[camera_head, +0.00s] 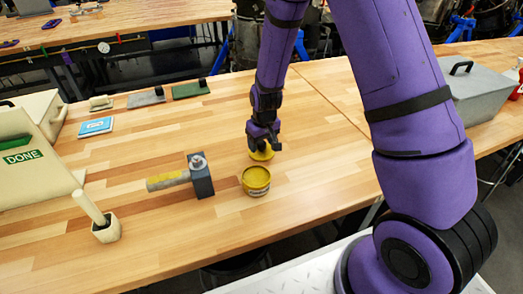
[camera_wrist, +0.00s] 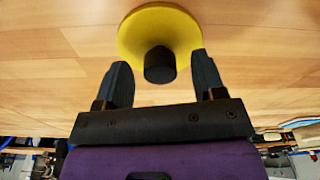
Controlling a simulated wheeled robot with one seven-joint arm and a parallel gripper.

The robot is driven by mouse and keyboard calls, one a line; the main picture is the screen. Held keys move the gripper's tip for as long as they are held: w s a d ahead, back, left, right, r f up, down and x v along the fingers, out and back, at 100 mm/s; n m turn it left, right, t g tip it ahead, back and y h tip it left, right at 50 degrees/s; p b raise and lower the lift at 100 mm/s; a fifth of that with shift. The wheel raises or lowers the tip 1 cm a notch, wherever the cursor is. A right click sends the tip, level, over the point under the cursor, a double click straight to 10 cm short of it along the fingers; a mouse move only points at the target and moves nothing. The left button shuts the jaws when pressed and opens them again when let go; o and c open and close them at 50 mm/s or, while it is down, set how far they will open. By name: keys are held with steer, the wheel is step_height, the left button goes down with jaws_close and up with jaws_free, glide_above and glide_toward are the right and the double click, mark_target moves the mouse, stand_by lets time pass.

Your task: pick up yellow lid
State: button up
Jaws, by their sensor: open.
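The yellow lid (camera_wrist: 133,38) is a round disc with a dark knob (camera_wrist: 160,65), lying on the wooden table. In the head view the lid (camera_head: 262,155) shows partly, with my gripper in front of and above it. My gripper (camera_wrist: 160,78) is open in the wrist view, its two dark fingers apart on either side of the knob and not seen touching it. My gripper (camera_head: 264,140) points down at the lid in the head view.
A hammer-like tool with a dark block (camera_head: 201,176) lies left of the tin. Farther left are a small cup with a handle (camera_head: 105,229) and a DONE box (camera_head: 30,165). A grey toolbox (camera_head: 481,93) stands right. The near tabletop is clear.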

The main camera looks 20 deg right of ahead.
mark_target(261, 143)
steer(key=shift+f, duration=0.55)
jaws_close()
step_height(261, 143, up, 10)
stand_by(0.5)
